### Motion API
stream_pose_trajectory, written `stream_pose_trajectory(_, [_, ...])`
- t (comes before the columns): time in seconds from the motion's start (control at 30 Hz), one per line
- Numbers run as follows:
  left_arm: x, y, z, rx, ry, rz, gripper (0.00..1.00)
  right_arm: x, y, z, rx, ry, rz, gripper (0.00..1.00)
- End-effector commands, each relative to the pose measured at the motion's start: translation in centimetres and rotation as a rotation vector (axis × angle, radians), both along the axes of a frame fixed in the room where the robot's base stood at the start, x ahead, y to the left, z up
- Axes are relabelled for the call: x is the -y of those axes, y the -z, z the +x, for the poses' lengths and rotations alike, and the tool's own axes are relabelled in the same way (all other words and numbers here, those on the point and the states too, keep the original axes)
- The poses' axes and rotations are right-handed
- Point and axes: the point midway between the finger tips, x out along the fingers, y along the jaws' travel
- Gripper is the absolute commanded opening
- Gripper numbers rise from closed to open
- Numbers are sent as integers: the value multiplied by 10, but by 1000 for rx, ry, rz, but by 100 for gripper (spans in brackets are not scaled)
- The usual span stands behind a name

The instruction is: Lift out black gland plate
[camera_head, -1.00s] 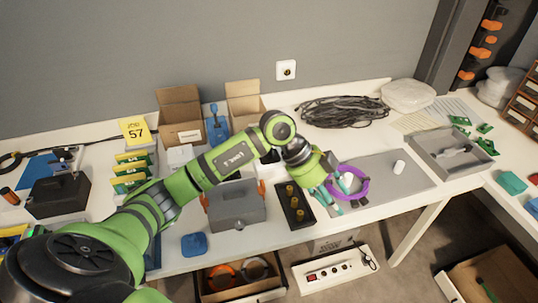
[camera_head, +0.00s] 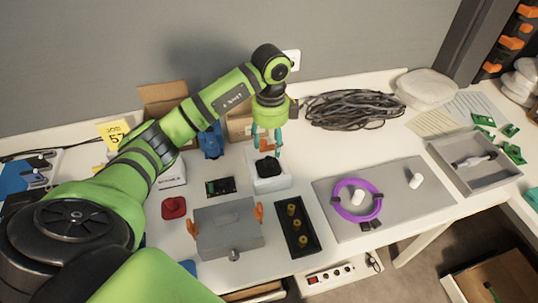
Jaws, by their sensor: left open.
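My left gripper (camera_head: 267,143) points down with its teal fingers open, above a small white box (camera_head: 270,183) at the middle of the table. A black piece (camera_head: 268,167) sits in the top of that box, between and just below the fingertips. I cannot tell whether the fingers touch it, or whether it is the gland plate. A black rectangular tray or plate (camera_head: 284,226) with brass-coloured fittings lies to the front right of the white box. My right gripper is not in view.
A grey case (camera_head: 228,227) with orange latches stands front left of the white box. A purple ring (camera_head: 340,206) lies on a grey mat (camera_head: 420,205) to the right. Black cable (camera_head: 352,110) is coiled behind. Open cartons (camera_head: 163,97) stand at the back left.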

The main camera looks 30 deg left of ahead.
Motion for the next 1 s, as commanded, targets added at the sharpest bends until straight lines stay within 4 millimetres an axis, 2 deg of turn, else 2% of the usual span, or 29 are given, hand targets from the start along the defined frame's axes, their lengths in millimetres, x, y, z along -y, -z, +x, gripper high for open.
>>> stream_pose_trajectory(0.2, [-2,25,-3,-7,0,-1,54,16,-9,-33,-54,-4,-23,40])
stream_pose_trajectory(0.3, [-5,40,-5,-6,0,-1,54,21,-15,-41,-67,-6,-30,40])
stream_pose_trajectory(0.5, [-4,61,-3,-1,2,-2,54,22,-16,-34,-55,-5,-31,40])
stream_pose_trajectory(0.73, [-4,62,-3,0,2,-2,54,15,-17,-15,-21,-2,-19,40])
stream_pose_trajectory(0.87, [-4,62,-3,0,2,-1,2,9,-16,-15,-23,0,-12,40])
stream_pose_trajectory(1.0, [-4,62,-3,-1,2,-1,0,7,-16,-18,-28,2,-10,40])
